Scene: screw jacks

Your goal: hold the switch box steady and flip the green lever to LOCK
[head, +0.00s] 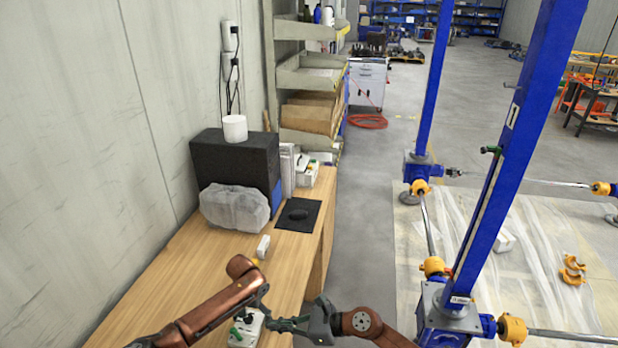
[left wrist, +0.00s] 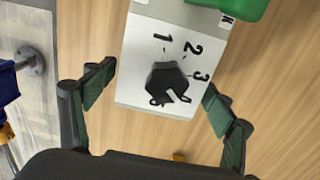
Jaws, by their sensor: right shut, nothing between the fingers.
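The switch box (left wrist: 140,70) is a pale box on the wooden bench. In the left wrist view it shows a black knob (left wrist: 167,84) with the marks 1, 2 and 3, and part of the green lever (left wrist: 240,8) at the top edge. The lever's full position and its label are cut off there. In the head view the box (head: 252,328) is small and partly covered by my arms. My left gripper (left wrist: 160,79) is open, with one finger on each side of the box; contact is unclear. My right gripper (head: 273,323) is shut and empty, just right of the box.
On the bench (head: 190,285) stand a black block (head: 235,160), a grey stone-like lump (head: 235,207), a black mat (head: 312,212) and a small white object (head: 263,246). Blue screw-jack columns (head: 505,150) rise at the right. The bench's right edge is close to my right arm.

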